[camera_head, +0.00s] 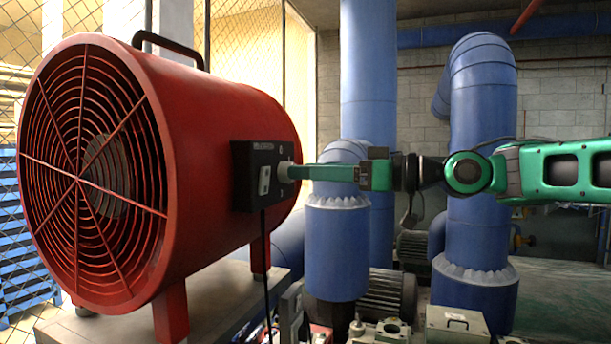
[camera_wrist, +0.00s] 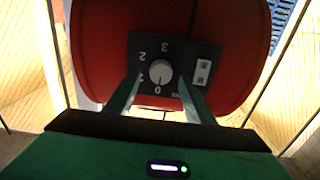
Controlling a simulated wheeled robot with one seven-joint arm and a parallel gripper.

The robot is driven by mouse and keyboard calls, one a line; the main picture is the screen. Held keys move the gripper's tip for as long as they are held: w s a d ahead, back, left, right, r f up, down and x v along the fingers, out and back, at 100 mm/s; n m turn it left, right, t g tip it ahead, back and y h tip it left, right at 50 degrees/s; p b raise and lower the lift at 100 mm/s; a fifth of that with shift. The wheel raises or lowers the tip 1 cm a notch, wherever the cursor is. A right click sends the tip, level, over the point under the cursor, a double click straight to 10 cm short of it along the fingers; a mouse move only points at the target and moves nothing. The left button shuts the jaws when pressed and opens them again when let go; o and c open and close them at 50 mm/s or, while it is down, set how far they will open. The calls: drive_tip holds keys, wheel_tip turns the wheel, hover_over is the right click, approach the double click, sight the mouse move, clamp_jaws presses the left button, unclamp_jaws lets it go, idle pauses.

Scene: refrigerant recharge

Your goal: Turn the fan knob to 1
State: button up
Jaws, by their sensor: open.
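The red drum fan (camera_head: 215,130) stands on the left with a black control box (camera_head: 243,190) on its side. In the wrist view the box's panel (camera_wrist: 205,50) carries a round pale knob (camera_wrist: 161,71). Digits 3, 2 and 0 are readable around it, with a partly covered mark between 2 and 0. The knob's red line points down toward 0. My gripper (camera_wrist: 160,83) is open, one finger to each side of the knob; I cannot tell whether either touches it.
A small white switch plate (camera_wrist: 202,71) sits right of the knob. A black cable (camera_head: 266,265) hangs from the box. Blue pipes (camera_head: 478,190) stand behind my arm, with a motor (camera_head: 385,297) and other equipment below. The fan stands on a grey platform (camera_head: 225,290).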

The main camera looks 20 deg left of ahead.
drive_tip(key=shift+w+a, duration=0.1)
drive_tip(key=shift+a, duration=0.9)
drive_tip(key=c, duration=1)
